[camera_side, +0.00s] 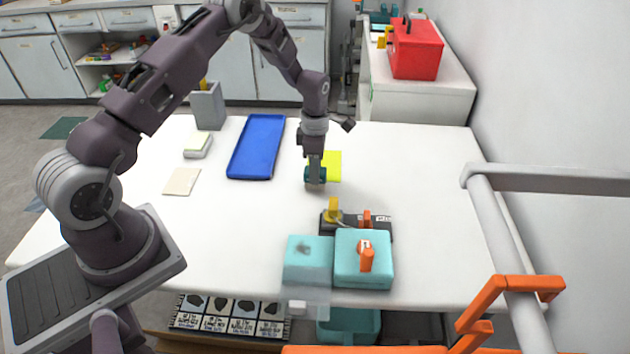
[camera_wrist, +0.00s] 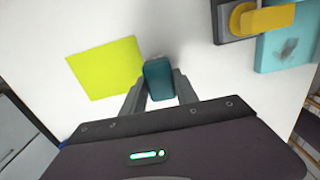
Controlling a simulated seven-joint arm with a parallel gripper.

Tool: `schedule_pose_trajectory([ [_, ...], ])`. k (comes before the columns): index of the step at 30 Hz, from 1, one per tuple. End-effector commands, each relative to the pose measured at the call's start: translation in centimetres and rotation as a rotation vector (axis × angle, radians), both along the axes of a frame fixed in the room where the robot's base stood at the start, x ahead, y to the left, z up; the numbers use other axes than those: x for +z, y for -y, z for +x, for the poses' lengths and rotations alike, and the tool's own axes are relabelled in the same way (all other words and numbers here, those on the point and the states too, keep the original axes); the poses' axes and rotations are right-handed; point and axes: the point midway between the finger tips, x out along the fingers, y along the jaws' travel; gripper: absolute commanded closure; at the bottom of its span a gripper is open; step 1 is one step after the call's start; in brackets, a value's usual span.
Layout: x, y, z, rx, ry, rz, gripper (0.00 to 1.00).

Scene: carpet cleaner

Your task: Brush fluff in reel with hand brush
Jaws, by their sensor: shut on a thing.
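My gripper (camera_side: 315,166) points down over the white table and is shut on a dark teal block-like thing, which looks like the hand brush (camera_side: 316,178). In the wrist view the brush (camera_wrist: 158,80) sits between the two fingers (camera_wrist: 160,92). It is close to the table, beside a yellow-green sheet (camera_wrist: 106,68); I cannot tell whether it touches the table. The teal carpet cleaner (camera_side: 364,272) is at the table's front, apart from the brush. A grey fluff patch (camera_side: 303,248) shows on its left, paler part; it also shows in the wrist view (camera_wrist: 289,47). The reel itself is not clearly visible.
A blue tray (camera_side: 257,147), a grey bin (camera_side: 208,106) and pale pads (camera_side: 182,181) lie left. The table's right side is clear.

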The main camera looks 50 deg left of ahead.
Motion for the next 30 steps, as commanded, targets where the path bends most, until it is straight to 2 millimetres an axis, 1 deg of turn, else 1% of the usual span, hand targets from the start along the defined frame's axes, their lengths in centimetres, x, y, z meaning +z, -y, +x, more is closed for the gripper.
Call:
schedule_pose_trajectory([
  [3, 1.3, 0.0, 0.0, 0.001, 0.001, 0.0, 1.0],
  [12, 4.2, 0.1, 0.0, 0.0, -0.001, -0.001, 1.0],
  [16, 4.8, 0.0, 0.0, 0.0, -0.001, -0.001, 1.0],
  [23, 4.8, 0.1, -0.1, -0.003, -0.001, -0.001, 1.0],
  [26, 5.2, 0.4, -0.3, -0.077, -0.001, -0.002, 1.0],
  [29, 6.5, 1.1, -1.2, -0.293, 0.001, -0.005, 1.0],
  [30, 7.2, 1.5, -1.7, -0.412, 0.001, -0.005, 1.0],
])
